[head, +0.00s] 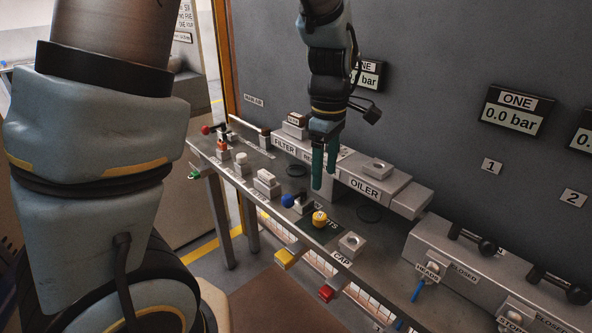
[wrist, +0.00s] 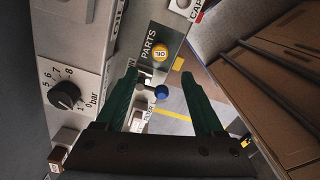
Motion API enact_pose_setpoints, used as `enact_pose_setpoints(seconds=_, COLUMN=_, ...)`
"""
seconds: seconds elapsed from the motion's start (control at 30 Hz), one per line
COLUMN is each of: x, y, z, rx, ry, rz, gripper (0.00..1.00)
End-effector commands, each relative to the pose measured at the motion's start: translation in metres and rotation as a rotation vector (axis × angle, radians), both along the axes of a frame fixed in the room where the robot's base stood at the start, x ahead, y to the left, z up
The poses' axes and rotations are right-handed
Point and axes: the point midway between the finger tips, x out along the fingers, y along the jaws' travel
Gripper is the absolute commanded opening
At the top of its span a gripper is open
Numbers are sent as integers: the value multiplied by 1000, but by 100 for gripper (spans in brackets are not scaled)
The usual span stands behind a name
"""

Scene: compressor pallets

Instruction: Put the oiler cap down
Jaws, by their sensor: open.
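The oiler cap (head: 319,218) is a yellow, round cap with a dark top mark. It rests on the dark PARTS mat (head: 331,235) on the bench. In the wrist view the cap (wrist: 160,54) reads OIL and lies just beyond the fingertips, apart from them. My gripper (head: 321,186) is open and empty, with its green fingers pointing down above the bench, behind the cap in the head view. Both fingers of my gripper (wrist: 160,74) are spread wide in the wrist view. The block marked OILER (head: 372,182) stands behind, with an uncapped light fitting on top.
A blue round part (head: 287,200) with a dark piece beside it stands near the mat. A light square seat (head: 352,243) marked CAP is at the bench's front. White blocks (head: 267,182) line the bench to the left. A grey rail with clamps (head: 480,262) is at right.

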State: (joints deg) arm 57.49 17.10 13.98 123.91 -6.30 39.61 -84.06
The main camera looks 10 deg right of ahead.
Motion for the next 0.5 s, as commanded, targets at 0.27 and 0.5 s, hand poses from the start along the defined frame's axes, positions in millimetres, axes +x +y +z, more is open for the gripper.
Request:
enact_pose_setpoints(seconds=0.27, x=11, y=26, z=1, rx=-9, ry=-3, rz=-62, gripper=70)
enact_pose_setpoints(seconds=0.5, x=33, y=130, z=2, rx=-28, ry=-53, rz=-369, gripper=70)
